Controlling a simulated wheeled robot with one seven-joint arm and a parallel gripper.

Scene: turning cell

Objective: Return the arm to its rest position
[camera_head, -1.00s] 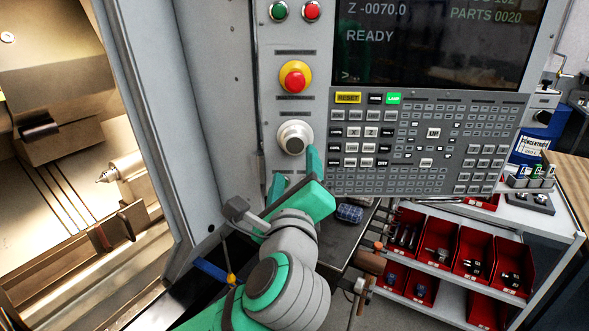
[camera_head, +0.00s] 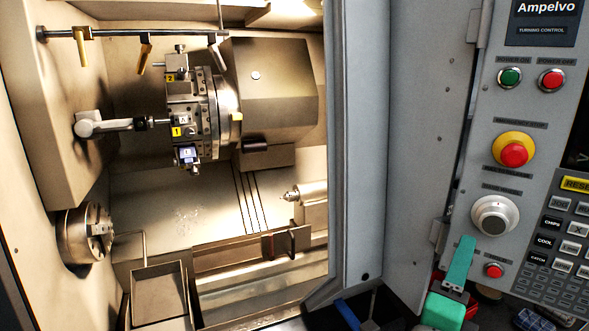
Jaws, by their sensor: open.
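My gripper (camera_head: 461,256) shows at the lower right of the head view, in front of the control panel (camera_head: 470,110). One teal finger points up, just left of and below the silver round knob (camera_head: 494,215). The gripper is open, and nothing shows in it. The second finger cannot be made out. The teal body of my gripper is cut off by the bottom edge, and the rest of my arm is out of view. Whether the finger touches the panel cannot be told.
The open lathe chamber fills the left, with a tool turret (camera_head: 197,115), a chuck (camera_head: 85,234), a tailstock (camera_head: 310,203) and a bin (camera_head: 158,296). A grey door edge (camera_head: 358,150) stands between chamber and panel. An emergency stop button (camera_head: 514,153) and a red button (camera_head: 493,270) are near my gripper.

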